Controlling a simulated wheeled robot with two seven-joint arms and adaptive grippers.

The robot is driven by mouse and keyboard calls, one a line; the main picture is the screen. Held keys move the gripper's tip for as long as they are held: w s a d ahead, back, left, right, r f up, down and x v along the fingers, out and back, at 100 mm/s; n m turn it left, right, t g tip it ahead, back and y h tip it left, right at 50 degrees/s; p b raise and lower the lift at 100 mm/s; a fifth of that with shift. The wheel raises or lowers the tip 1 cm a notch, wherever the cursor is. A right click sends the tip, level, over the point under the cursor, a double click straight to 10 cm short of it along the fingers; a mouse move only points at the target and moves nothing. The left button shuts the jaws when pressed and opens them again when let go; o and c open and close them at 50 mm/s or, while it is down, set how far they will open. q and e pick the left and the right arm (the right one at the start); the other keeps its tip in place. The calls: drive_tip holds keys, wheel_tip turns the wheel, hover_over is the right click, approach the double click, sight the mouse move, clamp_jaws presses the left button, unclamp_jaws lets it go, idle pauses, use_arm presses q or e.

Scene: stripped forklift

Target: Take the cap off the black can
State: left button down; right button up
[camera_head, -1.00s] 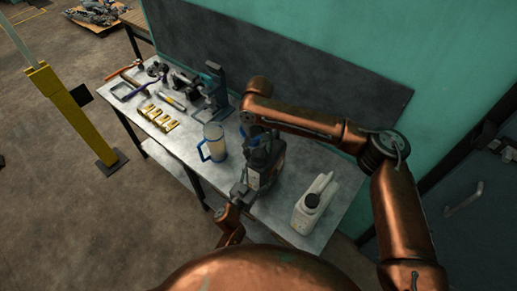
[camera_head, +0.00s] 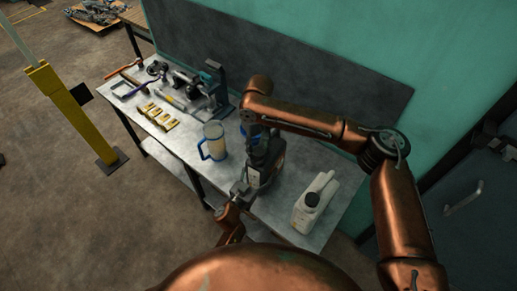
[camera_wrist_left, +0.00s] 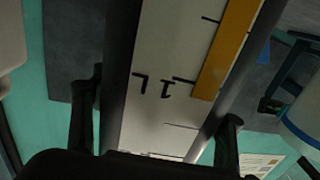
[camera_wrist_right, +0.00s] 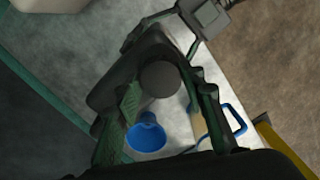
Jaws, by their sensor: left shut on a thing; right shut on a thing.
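The black can (camera_head: 266,172) stands near the front of the workbench, partly hidden by my arms. My left gripper (camera_head: 240,188) is shut on its side. In the left wrist view the can's pale label strip (camera_wrist_left: 160,105), with a "1L" scale and a yellow bar, lies between the fingers. My right gripper (camera_head: 257,143) is above the can, pointing down. In the right wrist view its fingers are shut on the round dark cap (camera_wrist_right: 160,78), over the can's top. I cannot tell whether the cap is still seated.
A clear jug with a blue handle (camera_head: 214,141) stands left of the can, a white jerrycan (camera_head: 315,203) right of it. A blue funnel (camera_wrist_right: 147,134) is close behind my right gripper. Brass pieces (camera_head: 158,117) and tools lie at the bench's left. Bench (camera_head: 185,147) is bare left of the jug.

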sight(259, 150)
use_arm(q)
drive_tip(key=shift+d+r, duration=0.1)
drive_tip(key=shift+r, duration=0.2)
use_arm(e)
drive_tip(key=shift+r, duration=0.2)
drive_tip(key=shift+r, duration=0.8)
drive_tip(key=shift+r, duration=0.15)
drive_tip(key=shift+w+r, duration=0.1)
drive_tip(key=shift+r, duration=1.85)
use_arm(q)
drive_tip(key=c, duration=0.8)
unclamp_jaws()
drive_tip(key=o, duration=0.3)
drive_tip(key=shift+f, duration=0.1)
drive_tip(key=shift+o, duration=0.7)
drive_tip(key=shift+f, duration=0.1)
